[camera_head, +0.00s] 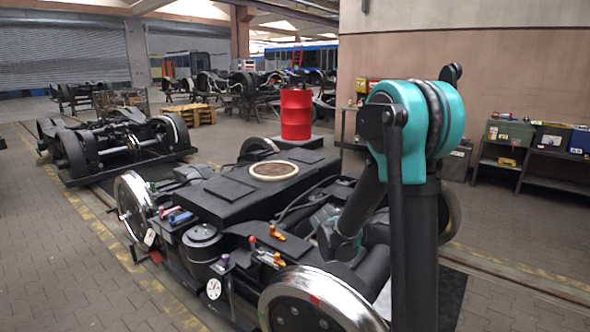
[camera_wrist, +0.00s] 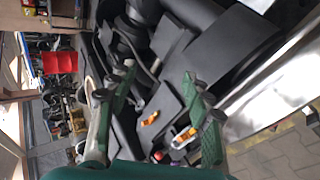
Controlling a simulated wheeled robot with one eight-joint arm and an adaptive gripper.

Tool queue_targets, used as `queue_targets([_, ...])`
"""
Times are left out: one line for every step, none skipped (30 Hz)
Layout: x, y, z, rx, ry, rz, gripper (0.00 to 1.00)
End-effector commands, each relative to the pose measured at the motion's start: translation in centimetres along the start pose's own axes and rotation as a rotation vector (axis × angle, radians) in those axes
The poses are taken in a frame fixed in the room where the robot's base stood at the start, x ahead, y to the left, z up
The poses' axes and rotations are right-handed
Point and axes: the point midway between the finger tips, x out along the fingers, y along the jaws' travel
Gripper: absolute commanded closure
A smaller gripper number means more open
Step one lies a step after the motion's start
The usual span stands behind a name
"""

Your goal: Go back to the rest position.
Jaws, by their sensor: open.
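My gripper (camera_wrist: 158,74) shows in the wrist view as two green fingers with dark tips, spread apart with nothing between them. It is over the dark bogie (camera_wrist: 228,55); I cannot tell how far above. In the head view my teal and black arm (camera_head: 414,120) stands at the right and bends down behind its own upright link toward the bogie (camera_head: 225,195). The gripper's fingers cannot be made out there. Orange-handled parts (camera_head: 277,233) lie on the bogie's near side. They also show in the wrist view (camera_wrist: 150,118) near the fingers.
A red drum (camera_head: 296,114) stands behind the bogie. A second bogie (camera_head: 120,142) is at the left. Shelves with boxes (camera_head: 510,133) line the right wall. Shiny wheels (camera_head: 318,300) stick out at the near side. The paved floor at the left front is clear.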

Motion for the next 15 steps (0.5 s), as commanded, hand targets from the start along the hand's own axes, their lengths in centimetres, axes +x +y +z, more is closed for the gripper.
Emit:
queue_targets([-1.4, -0.9, 1.8, 0.079, -0.007, -0.036, 0.5])
queue_targets([-2.0, -1.4, 2.7, 0.128, -0.011, -0.057, 0.5])
queue_targets([-3.0, -2.2, 3.8, 0.193, -0.016, -0.087, 0.5])
queue_targets([-3.7, -2.9, 4.5, 0.241, -0.02, -0.108, 0.5])
queue_targets([-4.4, -3.6, 5.3, 0.29, -0.025, -0.13, 0.5])
queue_targets([-5.4, -4.5, 6.3, 0.356, -0.031, -0.159, 0.5])
queue_targets([-6.2, -5.3, 7.0, 0.404, -0.037, -0.181, 0.5])
queue_targets([-6.9, -6.0, 7.7, 0.452, -0.043, -0.202, 0.5])
queue_targets([-7.9, -7.1, 8.5, 0.517, -0.051, -0.231, 0.5])
queue_targets([-8.7, -7.9, 9.1, 0.564, -0.058, -0.252, 0.5])
queue_targets([-9.4, -8.8, 9.7, 0.611, -0.065, -0.273, 0.5])
queue_targets([-10.4, -10.0, 10.4, 0.675, -0.076, -0.303, 0.5])
queue_targets([-11.2, -10.8, 10.8, 0.722, -0.082, -0.324, 0.5])
queue_targets([-11.9, -11.8, 11.3, 0.77, -0.09, -0.346, 0.5])
queue_targets([-12.9, -13.0, 11.9, 0.833, -0.102, -0.375, 0.5])
